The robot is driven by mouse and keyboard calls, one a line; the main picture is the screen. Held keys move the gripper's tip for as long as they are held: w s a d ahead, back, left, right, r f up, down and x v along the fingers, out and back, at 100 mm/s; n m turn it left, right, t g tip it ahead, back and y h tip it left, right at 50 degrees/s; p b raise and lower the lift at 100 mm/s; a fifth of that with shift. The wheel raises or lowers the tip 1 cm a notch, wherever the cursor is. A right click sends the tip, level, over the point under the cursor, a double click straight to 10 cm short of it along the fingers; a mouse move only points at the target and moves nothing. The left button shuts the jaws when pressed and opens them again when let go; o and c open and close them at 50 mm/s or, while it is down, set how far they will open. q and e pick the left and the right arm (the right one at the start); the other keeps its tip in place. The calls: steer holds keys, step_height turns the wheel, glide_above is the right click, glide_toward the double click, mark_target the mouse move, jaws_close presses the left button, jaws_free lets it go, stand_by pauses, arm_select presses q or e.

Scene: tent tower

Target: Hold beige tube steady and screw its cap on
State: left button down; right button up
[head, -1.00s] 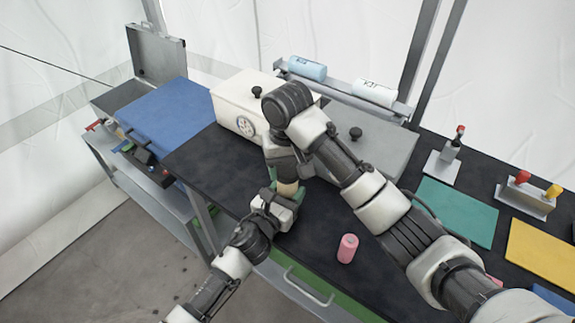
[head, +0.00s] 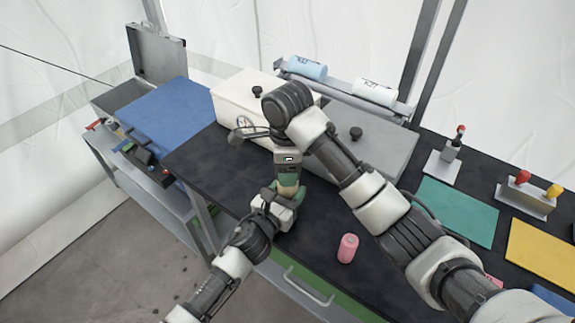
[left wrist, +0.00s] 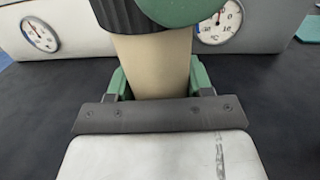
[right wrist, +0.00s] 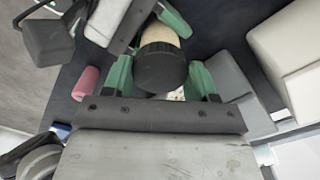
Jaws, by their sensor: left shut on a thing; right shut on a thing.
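The beige tube (head: 287,187) stands roughly upright above the black bench, mostly hidden between the grippers in the head view. In the left wrist view the tube (left wrist: 152,66) sits between the green fingers of my left gripper (left wrist: 155,82), which is shut on it. A black ribbed cap (left wrist: 128,14) is at the tube's top end. My right gripper (head: 288,174) comes from above and is shut on the cap. In the right wrist view the cap (right wrist: 160,68) lies between its green fingers, in line with the tube (right wrist: 163,33). How far the cap is threaded cannot be told.
A pink cylinder (head: 347,248) stands on the black bench to the right of my grippers. A white box with a dial (head: 232,100) and a grey box (head: 385,150) stand behind. Blue (head: 165,112), teal (head: 455,212) and yellow (head: 543,257) mats lie at the sides.

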arm_select(q)
steer(key=shift+f, duration=0.1)
arm_select(e)
steer(key=o, duration=1)
steer(key=shift+c, duration=0.2)
step_height(320, 180, up, 12)
arm_select(q)
steer(key=shift+c, duration=1.8)
jaws_free()
